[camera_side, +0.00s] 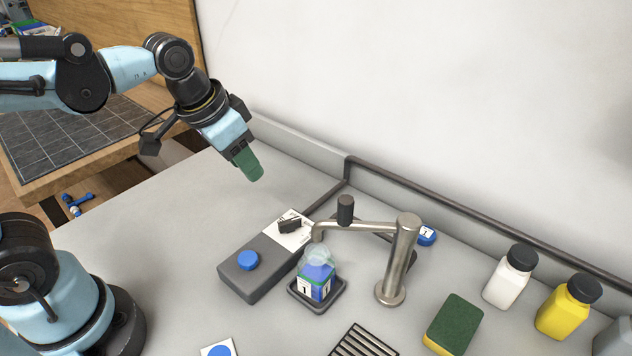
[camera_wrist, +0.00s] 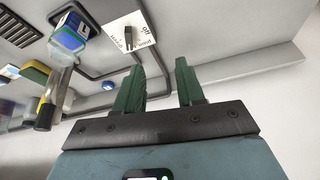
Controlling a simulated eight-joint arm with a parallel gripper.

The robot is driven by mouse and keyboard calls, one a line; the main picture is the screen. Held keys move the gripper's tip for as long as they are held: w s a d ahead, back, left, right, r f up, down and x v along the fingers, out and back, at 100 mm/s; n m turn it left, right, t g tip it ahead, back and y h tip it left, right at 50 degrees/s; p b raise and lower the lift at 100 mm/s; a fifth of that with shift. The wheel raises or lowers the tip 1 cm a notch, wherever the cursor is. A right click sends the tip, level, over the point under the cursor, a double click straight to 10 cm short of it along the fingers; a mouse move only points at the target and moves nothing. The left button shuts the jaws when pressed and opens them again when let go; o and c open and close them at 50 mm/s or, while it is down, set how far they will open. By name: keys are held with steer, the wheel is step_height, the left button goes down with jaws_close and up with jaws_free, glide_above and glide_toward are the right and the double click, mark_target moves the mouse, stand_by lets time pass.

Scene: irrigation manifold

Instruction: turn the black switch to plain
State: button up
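The black switch (camera_side: 290,226) sits on a white label plate (camera_side: 299,236) at the far end of a dark grey box (camera_side: 262,279). In the wrist view the switch (camera_wrist: 128,37) is a small dark bar, roughly upright in the picture. Small words are printed around it on the white plate (camera_wrist: 142,22), but they are too small to read surely, so I cannot tell which one it points at. My gripper (camera_side: 251,172) hangs in the air above and to the left of the switch, apart from it. Its two green fingers (camera_wrist: 158,85) are apart with nothing between them.
A blue button (camera_side: 248,260) is on the box's near end. Beside the box, a blue-labelled bottle (camera_side: 316,281) stands on a small dark tray (camera_side: 309,305) under a metal spout (camera_side: 400,255) with a black knob (camera_side: 345,208). A sponge (camera_side: 453,326) and bottles stand right.

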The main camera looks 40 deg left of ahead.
mark_target(288, 221)
steer(key=w+d+m+g, duration=0.3)
steer(key=d+g, duration=0.1)
steer(key=d, duration=0.2)
steer(key=shift+w+f, duration=0.15)
steer(key=shift+f, duration=5.45)
steer(key=shift+c, duration=0.3)
jaws_close()
